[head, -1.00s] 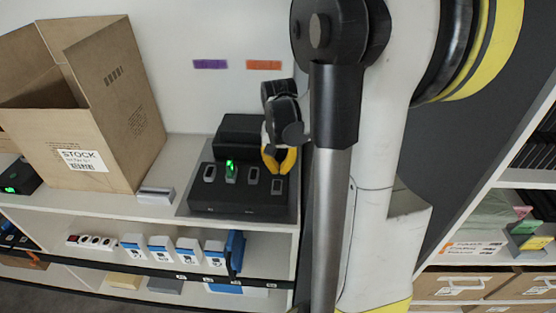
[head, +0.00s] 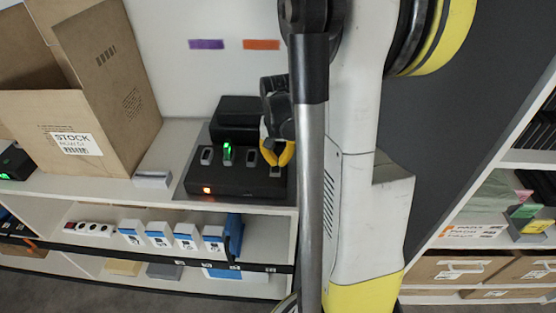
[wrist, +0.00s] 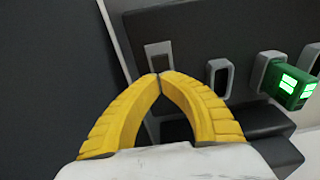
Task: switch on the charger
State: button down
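The charger (head: 236,184) is a dark block on the shelf top with a row of grey-rimmed slots along it. A device with a green light (head: 227,152) stands in one slot; it also shows in the wrist view (wrist: 290,84). A small orange light (head: 207,190) glows at the charger's front left. My gripper (head: 277,164) is over the charger's right end, its yellow fingers pointing down. In the wrist view, the fingertips (wrist: 160,76) meet with nothing between them, near an empty slot (wrist: 218,77). Whether they touch the charger is unclear.
A large open carton (head: 95,120) stands left of the charger, with a small grey-white box (head: 153,180) between them. Purple (head: 206,44) and orange (head: 261,44) strips mark the wall. My arm hides part of the right side.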

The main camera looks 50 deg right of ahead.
aim_at(278, 166)
jog(key=shift+r, duration=0.1)
jog(key=shift+r+p, duration=0.6)
jog(key=shift+r, duration=0.15)
notch_tip(278, 166, up, 12)
jog(key=shift+s+a, duration=0.45)
dwell(0.4)
